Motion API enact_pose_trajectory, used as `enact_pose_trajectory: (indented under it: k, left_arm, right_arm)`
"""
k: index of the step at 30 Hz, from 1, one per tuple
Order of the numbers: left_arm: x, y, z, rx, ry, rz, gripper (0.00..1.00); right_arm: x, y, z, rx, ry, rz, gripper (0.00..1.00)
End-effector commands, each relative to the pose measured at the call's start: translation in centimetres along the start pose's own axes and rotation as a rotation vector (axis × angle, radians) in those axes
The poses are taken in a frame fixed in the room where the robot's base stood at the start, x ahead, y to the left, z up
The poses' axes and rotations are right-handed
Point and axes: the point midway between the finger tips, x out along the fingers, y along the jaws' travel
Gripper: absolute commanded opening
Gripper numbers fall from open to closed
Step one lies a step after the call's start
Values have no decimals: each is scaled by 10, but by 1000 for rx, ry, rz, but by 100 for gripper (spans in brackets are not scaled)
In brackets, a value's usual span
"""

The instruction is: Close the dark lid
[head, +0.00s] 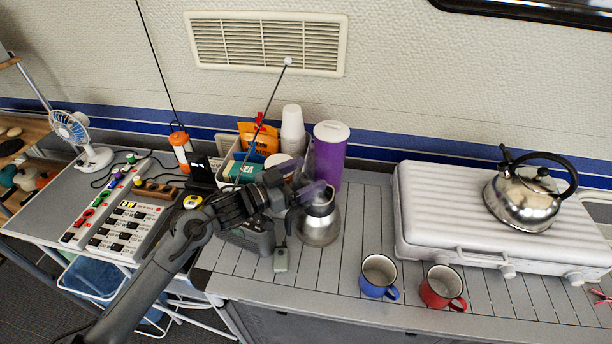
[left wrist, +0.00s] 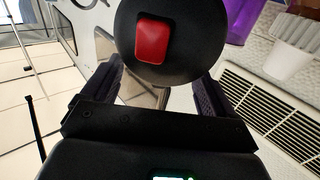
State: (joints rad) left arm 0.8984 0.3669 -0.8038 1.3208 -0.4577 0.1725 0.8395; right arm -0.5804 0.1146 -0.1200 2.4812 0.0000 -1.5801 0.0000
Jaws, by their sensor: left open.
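A steel jug (head: 318,228) stands on the slatted counter, left of the two mugs. In the left wrist view a round dark lid (left wrist: 190,62) with a red button stands raised and faces the camera. In the head view my gripper covers most of the jug's top, so the lid's tilt is hard to see there. My left gripper (head: 312,192) is at the top of the jug, open. Its two fingers show on either side of the lid's lower edge in the left wrist view. Whether they touch the lid I cannot tell. My right gripper is in neither view.
A blue mug (head: 379,277), a red mug (head: 442,288) and a white stove (head: 440,215) bearing a kettle (head: 522,204) are to the right.

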Motion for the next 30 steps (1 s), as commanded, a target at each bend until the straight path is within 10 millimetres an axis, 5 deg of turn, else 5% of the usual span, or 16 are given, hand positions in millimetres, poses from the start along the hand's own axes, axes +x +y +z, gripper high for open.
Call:
enact_pose_trajectory:
  k: [12, 30]
  left_arm:
    - [6, 0, 0, 0, 0, 0, 87]
    - [5, 0, 6, -3, -11, -2, 0]
  right_arm:
    - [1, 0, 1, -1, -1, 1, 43]
    - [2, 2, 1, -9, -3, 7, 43]
